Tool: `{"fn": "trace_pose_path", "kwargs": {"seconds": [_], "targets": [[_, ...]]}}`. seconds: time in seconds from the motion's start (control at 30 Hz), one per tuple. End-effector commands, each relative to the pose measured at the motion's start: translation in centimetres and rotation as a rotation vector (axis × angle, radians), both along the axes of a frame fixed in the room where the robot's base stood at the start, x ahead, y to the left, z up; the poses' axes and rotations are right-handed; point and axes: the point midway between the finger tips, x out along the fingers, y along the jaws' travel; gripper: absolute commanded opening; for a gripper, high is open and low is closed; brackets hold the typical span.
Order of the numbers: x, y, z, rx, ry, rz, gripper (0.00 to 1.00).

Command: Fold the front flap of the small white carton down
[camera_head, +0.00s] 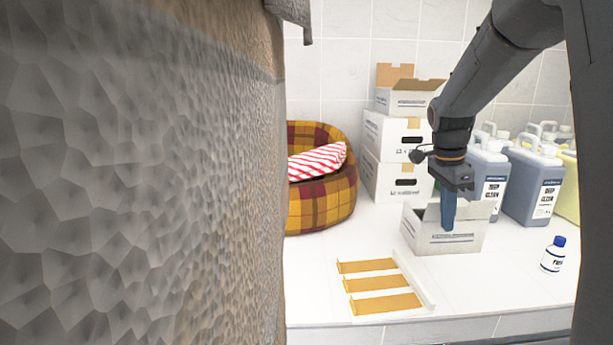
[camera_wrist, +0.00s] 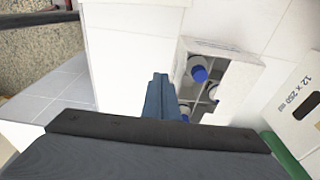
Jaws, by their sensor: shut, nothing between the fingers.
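The small white carton (camera_head: 470,238) stands on the white counter, open at the top. In the wrist view the carton (camera_wrist: 246,78) shows dividers and several blue-capped bottles (camera_wrist: 198,73) inside. My gripper (camera_head: 448,226) points down with its blue fingers closed and empty. In the head view the fingers overlap the carton's front face; I cannot tell whether they touch it. In the wrist view the fingertips (camera_wrist: 160,80) are beside the carton's edge. A pale panel (camera_wrist: 225,52) runs along one carton edge; I cannot tell which flap it is.
A white tray with orange-brown strips (camera_head: 381,283) lies in front. A small blue-capped bottle (camera_head: 553,256) stands at right, with large jugs (camera_head: 533,185) behind. Stacked cartons (camera_head: 397,142) and a plaid pet bed (camera_head: 325,205) stand behind. A textured wall or panel (camera_head: 140,190) blocks the left.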

Motion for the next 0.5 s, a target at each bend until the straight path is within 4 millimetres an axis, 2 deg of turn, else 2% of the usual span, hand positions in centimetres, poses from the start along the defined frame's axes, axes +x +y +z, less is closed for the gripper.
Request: {"fn": "trace_pose_path", "kwargs": {"seconds": [0.5], "targets": [[0.6, 0.0, 2.4, 0.0, -0.001, 0.0, 0.0]]}}
